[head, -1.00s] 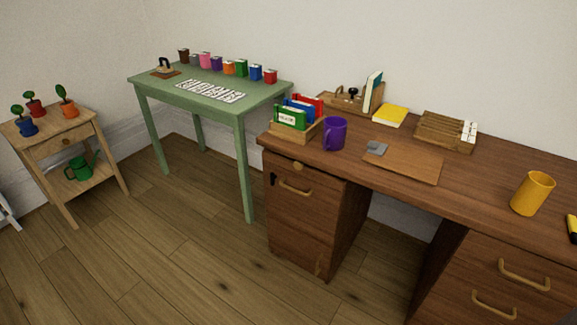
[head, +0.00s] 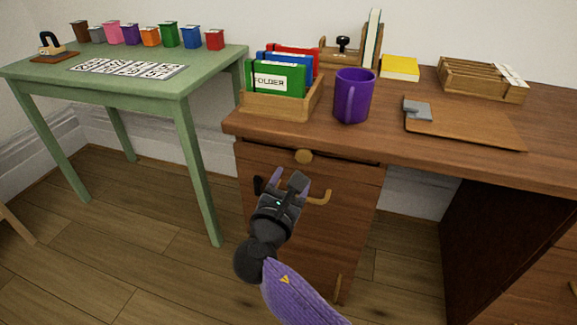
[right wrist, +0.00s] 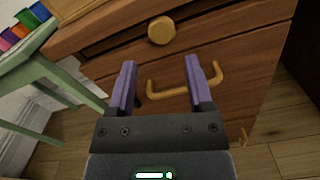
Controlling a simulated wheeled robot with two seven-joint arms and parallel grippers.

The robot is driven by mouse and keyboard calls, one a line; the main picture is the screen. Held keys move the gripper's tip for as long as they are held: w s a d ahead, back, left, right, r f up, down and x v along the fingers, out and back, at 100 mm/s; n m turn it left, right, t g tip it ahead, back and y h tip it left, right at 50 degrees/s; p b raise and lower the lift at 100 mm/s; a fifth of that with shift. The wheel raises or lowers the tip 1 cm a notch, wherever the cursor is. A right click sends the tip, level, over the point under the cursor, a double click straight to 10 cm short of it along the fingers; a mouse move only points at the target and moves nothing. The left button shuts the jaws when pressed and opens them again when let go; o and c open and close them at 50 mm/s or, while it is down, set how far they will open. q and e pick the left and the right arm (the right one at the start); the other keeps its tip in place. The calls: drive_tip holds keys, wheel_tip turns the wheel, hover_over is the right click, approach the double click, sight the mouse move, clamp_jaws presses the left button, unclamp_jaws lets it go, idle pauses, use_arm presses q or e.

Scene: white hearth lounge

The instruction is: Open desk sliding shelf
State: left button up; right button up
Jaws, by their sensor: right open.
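The wooden desk (head: 420,150) has a round wooden knob (head: 304,156) just under its top, at a dark horizontal gap; the knob also shows in the right wrist view (right wrist: 160,30). No shelf is seen standing out from the desk front. My right gripper (head: 291,180) is open and empty in front of the left cabinet, a little below the knob. In the right wrist view its two purple fingers (right wrist: 160,65) point toward the desk front, with the knob beyond and between them. My left gripper is not in view.
A curved drawer handle (head: 319,196) lies just below the knob, close to the gripper. A folder box (head: 280,107), purple mug (head: 353,97) and clipboard (head: 470,128) stand or lie on the desktop. A green table (head: 200,80) stands left; floor between is clear.

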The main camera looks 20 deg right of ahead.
sight(303, 158)
drive_tip(key=b+x, duration=0.1)
drive_tip(key=x, duration=0.1)
drive_tip(key=b+x, duration=0.1)
drive_tip(key=f+b+x, duration=0.1)
drive_tip(key=x, duration=0.1)
drive_tip(key=shift+w+d, duration=0.25)
drive_tip(key=shift+w+d+r, duration=0.25)
drive_tip(key=shift+w+d, duration=0.05)
drive_tip(key=shift+w, duration=0.15)
drive_tip(key=shift+r, duration=0.1)
drive_tip(key=c, duration=0.9)
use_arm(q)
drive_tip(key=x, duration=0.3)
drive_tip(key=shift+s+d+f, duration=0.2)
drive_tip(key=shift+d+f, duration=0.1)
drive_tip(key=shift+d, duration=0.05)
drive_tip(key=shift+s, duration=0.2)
